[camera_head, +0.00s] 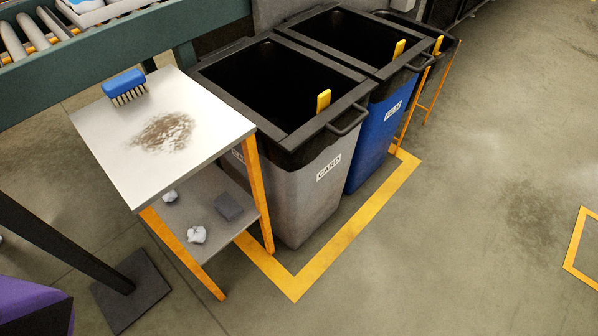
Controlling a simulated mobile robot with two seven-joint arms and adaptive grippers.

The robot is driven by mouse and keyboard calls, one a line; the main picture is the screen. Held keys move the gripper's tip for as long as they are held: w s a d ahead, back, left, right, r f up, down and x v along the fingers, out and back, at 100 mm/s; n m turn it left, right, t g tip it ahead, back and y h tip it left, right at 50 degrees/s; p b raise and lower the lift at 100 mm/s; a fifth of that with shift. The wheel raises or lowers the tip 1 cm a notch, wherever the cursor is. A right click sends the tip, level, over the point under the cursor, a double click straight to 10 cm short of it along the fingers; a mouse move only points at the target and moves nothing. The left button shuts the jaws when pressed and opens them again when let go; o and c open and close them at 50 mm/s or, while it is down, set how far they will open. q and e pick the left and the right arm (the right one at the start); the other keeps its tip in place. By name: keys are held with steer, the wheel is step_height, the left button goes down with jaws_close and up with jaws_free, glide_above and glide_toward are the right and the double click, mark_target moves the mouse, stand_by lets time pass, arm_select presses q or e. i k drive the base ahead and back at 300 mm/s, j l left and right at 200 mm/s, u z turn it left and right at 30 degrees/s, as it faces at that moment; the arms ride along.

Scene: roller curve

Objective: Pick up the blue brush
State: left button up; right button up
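The blue brush (124,84) lies on the far left part of a small white-topped table (205,131). Its blue back faces up and its dark bristles point down toward the tabletop. A brown dirt smudge (164,132) marks the middle of the tabletop, in front of the brush and apart from it. Neither of my grippers shows in the head view, so nothing is seen touching the brush.
A grey bin (318,190) labelled CARD and a blue bin (376,140) stand right of the table. A roller conveyor (90,65) runs behind it. Crumpled scraps (197,235) lie on the lower shelf. A dark post base (130,290) stands front left. Floor at right is clear.

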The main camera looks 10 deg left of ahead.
mark_target(133, 81)
steer(key=k, duration=0.1)
steer(key=u, duration=1.4)
steer(key=i+j, duration=0.15)
steer(key=j, duration=0.15)
steer(key=i+j, duration=0.2)
steer(key=j, duration=0.15)
steer(key=i+j+z, duration=0.1)
steer(key=j, duration=0.2)
steer(key=i+j, duration=0.2)
steer(key=j, duration=0.1)
